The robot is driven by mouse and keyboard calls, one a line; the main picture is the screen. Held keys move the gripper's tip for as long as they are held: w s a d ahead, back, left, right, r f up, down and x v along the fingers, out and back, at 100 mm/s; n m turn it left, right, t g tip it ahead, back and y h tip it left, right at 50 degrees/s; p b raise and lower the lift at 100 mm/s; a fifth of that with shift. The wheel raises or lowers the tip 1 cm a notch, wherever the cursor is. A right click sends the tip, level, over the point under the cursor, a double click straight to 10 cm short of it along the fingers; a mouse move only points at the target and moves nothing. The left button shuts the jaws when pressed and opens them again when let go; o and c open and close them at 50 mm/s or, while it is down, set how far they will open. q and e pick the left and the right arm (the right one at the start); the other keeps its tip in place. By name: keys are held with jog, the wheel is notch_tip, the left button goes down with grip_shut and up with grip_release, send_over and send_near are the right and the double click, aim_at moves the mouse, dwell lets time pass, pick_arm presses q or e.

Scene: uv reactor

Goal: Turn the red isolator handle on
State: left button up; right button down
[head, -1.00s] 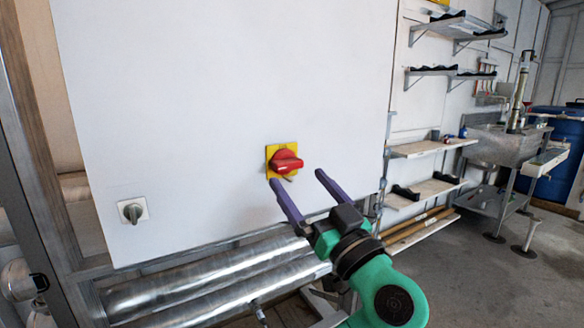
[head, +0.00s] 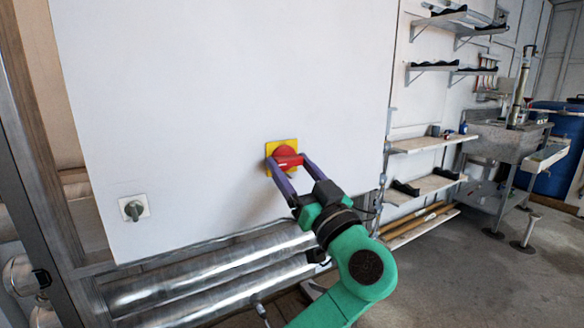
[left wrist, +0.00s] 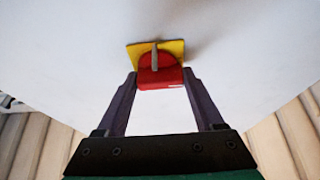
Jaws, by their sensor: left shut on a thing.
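The red isolator handle (head: 287,158) sits on a yellow plate (head: 271,146) on the white panel. My left gripper (head: 287,164) is at the handle, with one purple finger on each side of it, and is shut on it. In the left wrist view the red handle (left wrist: 160,78) lies between the fingertips (left wrist: 159,80), in front of the yellow plate (left wrist: 180,47). A grey piece stands up at the middle of the handle there. My right gripper is in neither view.
A grey rotary switch (head: 134,209) is on the panel's lower left. Shiny metal pipes (head: 215,280) run below the panel. Shelves (head: 428,144) and a sink (head: 492,140) stand to the right. The floor at the lower right is clear.

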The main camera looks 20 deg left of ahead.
pick_arm(q)
jog(key=shift+f+m+t+h, duration=0.1)
jog(key=shift+m+t+h, duration=0.3)
jog(key=shift+m, duration=0.7)
jog(key=m+h, duration=0.1)
jog(key=m, duration=0.2)
jog(key=shift+s+t, duration=0.1)
jog(key=shift+t, duration=0.3)
jog(key=shift+m+h, duration=0.4)
jog(key=shift+m, duration=0.1)
jog(key=shift+r+m+t+h, duration=0.2)
jog(key=shift+m+t+h, duration=0.1)
jog(key=shift+m, duration=0.2)
jog(key=shift+a+m+h+p, duration=0.1)
jog(key=shift+m+h+p, duration=0.5)
jog(key=shift+m, duration=0.8)
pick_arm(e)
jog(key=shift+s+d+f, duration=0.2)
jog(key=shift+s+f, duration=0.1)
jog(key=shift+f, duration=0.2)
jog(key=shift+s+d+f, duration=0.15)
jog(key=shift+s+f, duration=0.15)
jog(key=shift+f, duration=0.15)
pick_arm(q)
jog(key=o, duration=1.4)
jog(key=shift+c, duration=0.2)
